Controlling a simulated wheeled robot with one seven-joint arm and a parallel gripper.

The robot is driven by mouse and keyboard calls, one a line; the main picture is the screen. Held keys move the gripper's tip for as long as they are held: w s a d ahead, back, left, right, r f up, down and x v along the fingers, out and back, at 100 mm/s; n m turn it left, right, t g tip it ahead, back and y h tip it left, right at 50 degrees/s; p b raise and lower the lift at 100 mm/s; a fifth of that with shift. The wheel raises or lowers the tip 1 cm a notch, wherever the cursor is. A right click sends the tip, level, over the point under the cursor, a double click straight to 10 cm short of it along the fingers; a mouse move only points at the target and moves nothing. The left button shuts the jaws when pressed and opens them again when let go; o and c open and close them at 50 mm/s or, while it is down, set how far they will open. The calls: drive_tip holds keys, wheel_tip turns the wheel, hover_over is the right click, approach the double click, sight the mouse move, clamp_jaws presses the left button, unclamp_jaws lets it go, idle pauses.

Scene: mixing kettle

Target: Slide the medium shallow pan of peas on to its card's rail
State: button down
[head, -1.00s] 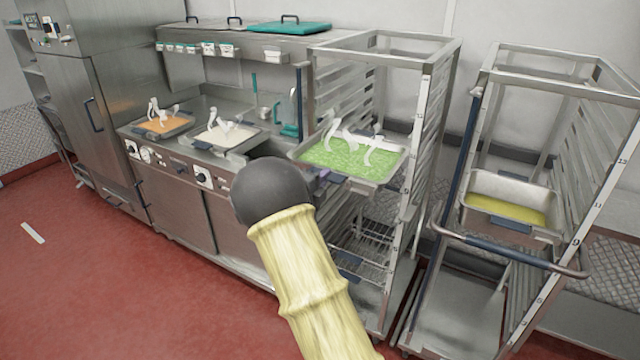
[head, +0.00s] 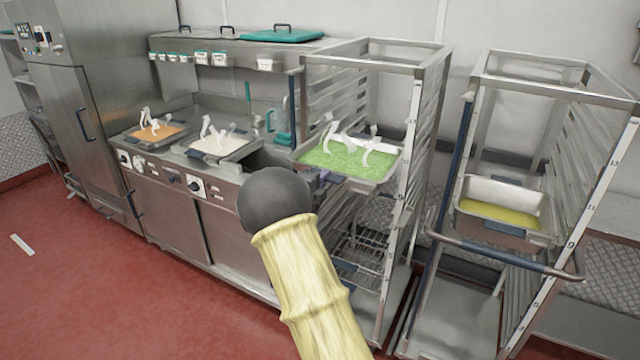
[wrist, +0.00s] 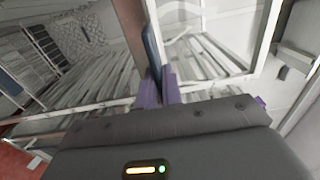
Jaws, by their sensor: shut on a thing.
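The pan of peas (head: 345,160) is a shallow steel pan with bright green contents and white steam. It is level at the upper front of the left rack (head: 412,150), between its front posts; whether its edges sit on a rail is hidden. My gripper, only a purple bit (head: 323,175) of which shows past my arm, is at the pan's near left side. In the wrist view my gripper's purple fingers (wrist: 162,86) are shut on a blue strip, apparently the pan's handle. I cannot make out a card.
A second rack (head: 470,150) on the right holds a deeper pan of yellow food (head: 500,212). Pans of orange food (head: 155,132) and white food (head: 218,144) stand on the steel counter to the left.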

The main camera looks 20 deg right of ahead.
sight(350, 161)
drive_tip(key=shift+b+x, duration=0.55)
drive_tip(key=shift+x, duration=3.3)
drive_tip(key=shift+r, duration=0.15)
drive_tip(key=shift+x, duration=1.55)
drive_tip(key=shift+p+x, duration=1.55)
drive_tip(key=shift+x, duration=2.15)
drive_tip(key=shift+w+d+f, duration=0.2)
drive_tip(key=shift+d+f, duration=0.05)
